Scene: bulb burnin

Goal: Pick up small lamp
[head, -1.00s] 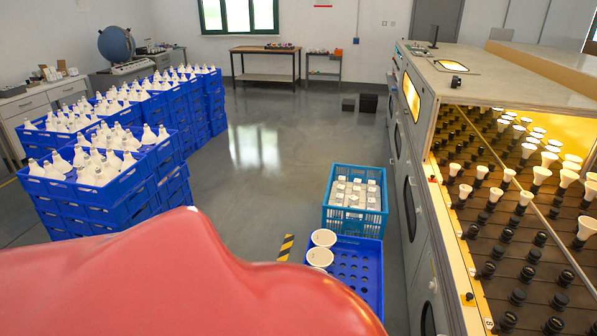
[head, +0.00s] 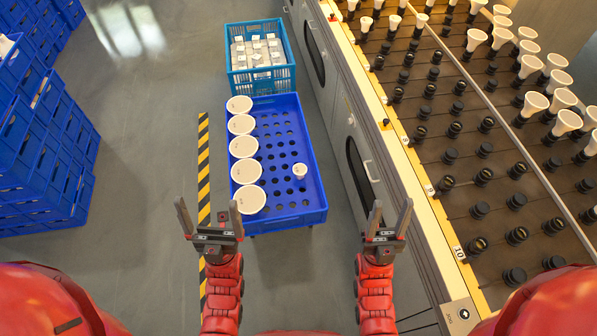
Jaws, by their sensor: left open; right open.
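A small white lamp (head: 299,170) stands in the right part of a blue tray with round holes (head: 317,213). Several larger white round lamps (head: 246,171) line the tray's left side. My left gripper (head: 207,216) is open and empty near the tray's front left corner. My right gripper (head: 389,217) is open and empty, right of the tray's front right corner. The small lamp lies between and beyond the two grippers, touching neither.
A lighter blue crate (head: 233,84) with white boxes stands behind the tray. To the right is a rack (head: 460,190) with black sockets, some holding white lamps. Blue crates (head: 50,150) are stacked at left. A yellow-black floor stripe (head: 204,150) runs left of the tray.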

